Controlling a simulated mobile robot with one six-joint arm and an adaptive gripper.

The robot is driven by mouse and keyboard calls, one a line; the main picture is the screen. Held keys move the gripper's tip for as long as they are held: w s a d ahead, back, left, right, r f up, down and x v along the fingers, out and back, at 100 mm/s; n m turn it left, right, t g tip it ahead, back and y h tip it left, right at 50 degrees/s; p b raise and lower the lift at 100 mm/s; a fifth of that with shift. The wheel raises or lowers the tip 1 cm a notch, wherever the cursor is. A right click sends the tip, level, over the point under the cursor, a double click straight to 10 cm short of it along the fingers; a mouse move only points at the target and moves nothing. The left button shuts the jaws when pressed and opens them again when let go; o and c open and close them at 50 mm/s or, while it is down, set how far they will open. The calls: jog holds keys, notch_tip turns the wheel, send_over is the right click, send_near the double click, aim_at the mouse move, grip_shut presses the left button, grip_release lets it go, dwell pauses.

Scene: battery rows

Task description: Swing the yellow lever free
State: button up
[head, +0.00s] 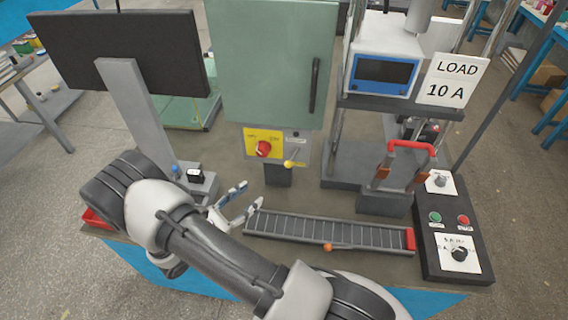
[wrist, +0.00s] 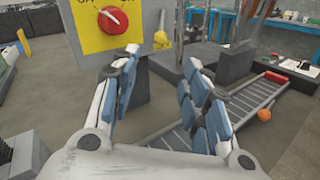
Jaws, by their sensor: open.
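The yellow lever (head: 293,158) sits on a small grey plate at the lower front of the green cabinet, just right of a yellow panel with a red knob (head: 263,149). In the wrist view the yellow lever's knob (wrist: 161,40) shows beyond the fingers, right of the red knob (wrist: 113,19). My gripper (head: 248,201) is open and empty, low and to the left of the lever, apart from it. In the wrist view the open fingers (wrist: 155,95) point forward, with the lever ahead between them. The lever's base is partly hidden there.
A slatted grey rail (head: 330,234) with an orange knob lies right of my gripper. A red-handled switch (head: 410,147) and a black control box (head: 450,225) stand further right. A dark monitor (head: 120,50) and a small grey block stand left. The green cabinet (head: 270,60) rises behind.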

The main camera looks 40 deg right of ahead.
aim_at(286, 166)
jog(key=d, duration=0.5)
jog(key=w+d+b, duration=0.1)
jog(key=d, duration=0.4)
jog(key=d+b, duration=0.1)
jog(key=d, duration=0.4)
jog(key=shift+w+d, duration=0.2)
jog(key=shift+w, duration=0.1)
grip_shut()
